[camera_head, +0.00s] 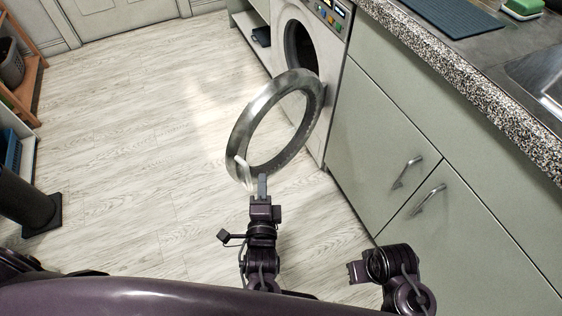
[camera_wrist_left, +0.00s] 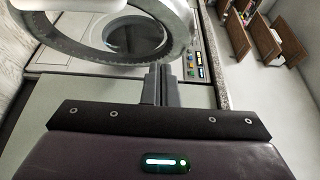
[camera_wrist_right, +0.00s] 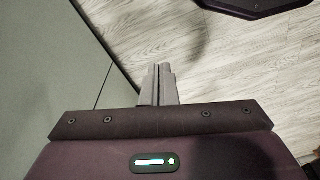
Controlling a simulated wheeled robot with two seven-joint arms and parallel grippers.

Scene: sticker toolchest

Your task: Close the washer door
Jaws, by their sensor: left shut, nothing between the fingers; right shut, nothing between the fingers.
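In the left wrist view the door (camera_wrist_left: 95,55) curves just beyond the shut fingers (camera_wrist_left: 160,78). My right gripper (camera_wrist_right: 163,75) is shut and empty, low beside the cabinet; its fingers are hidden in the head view.
Green cabinet doors (camera_head: 385,130) with metal handles line the right, under a speckled counter (camera_head: 440,55) with a sink (camera_head: 540,70). The wooden floor (camera_head: 130,120) left of the washer door is clear. A wooden shelf (camera_head: 30,80) stands at the far left.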

